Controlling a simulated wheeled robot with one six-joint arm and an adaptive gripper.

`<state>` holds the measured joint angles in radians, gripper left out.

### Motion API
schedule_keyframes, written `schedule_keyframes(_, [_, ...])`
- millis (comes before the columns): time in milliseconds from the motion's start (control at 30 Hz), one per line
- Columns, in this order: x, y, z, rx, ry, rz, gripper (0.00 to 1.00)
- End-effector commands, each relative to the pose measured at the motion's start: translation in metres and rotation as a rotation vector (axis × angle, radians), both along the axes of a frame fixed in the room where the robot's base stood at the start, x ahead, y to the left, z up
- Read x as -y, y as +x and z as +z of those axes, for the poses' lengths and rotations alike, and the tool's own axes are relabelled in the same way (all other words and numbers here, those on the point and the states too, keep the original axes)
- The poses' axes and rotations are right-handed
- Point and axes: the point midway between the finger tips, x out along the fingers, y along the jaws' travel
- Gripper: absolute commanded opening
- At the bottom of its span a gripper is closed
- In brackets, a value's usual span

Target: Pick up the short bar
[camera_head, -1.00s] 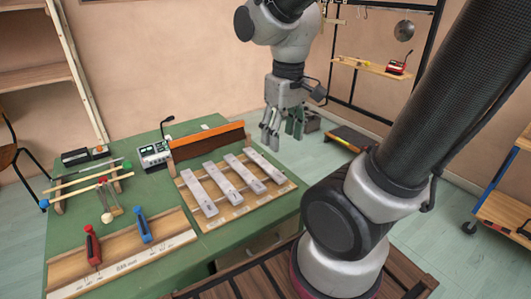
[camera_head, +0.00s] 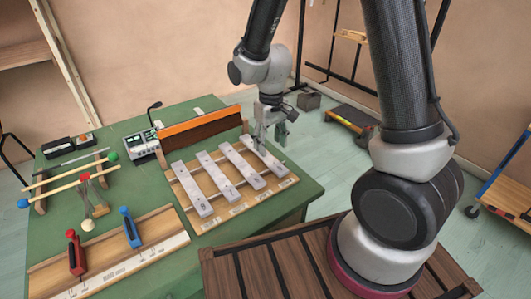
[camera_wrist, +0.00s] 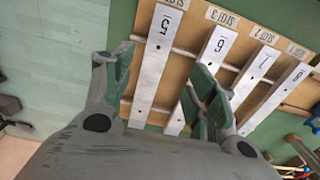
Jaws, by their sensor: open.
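Several pale grey metal bars lie side by side on a wooden rack (camera_head: 233,207) on the green table. In the wrist view they are numbered 5 (camera_wrist: 155,62), 6 (camera_wrist: 218,48), 7 (camera_wrist: 262,66) and 8 (camera_wrist: 297,76). My gripper (camera_head: 270,137) is open and empty over the far end of the rightmost bar (camera_head: 262,158). In the wrist view, my gripper's fingers (camera_wrist: 165,88) stand either side of bar 5, apart from it; its lower end is hidden by the gripper.
An orange-topped wooden board (camera_head: 200,130) stands upright behind the rack. A control box with a microphone (camera_head: 142,146) is beside it. A wooden base with red (camera_head: 76,255) and blue (camera_head: 130,230) uprights lies front left. Mallets (camera_head: 70,180) rest on a stand at left.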

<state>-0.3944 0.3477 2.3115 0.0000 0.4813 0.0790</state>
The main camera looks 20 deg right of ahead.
Motion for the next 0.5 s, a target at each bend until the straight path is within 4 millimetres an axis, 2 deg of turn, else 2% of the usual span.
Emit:
schedule_keyframes(333, [0.007, 0.003, -0.051, -0.005, -0.002, -0.001, 0.57])
schedule_keyframes(500, [0.006, 0.003, -0.064, -0.002, -0.001, 0.0, 0.57])
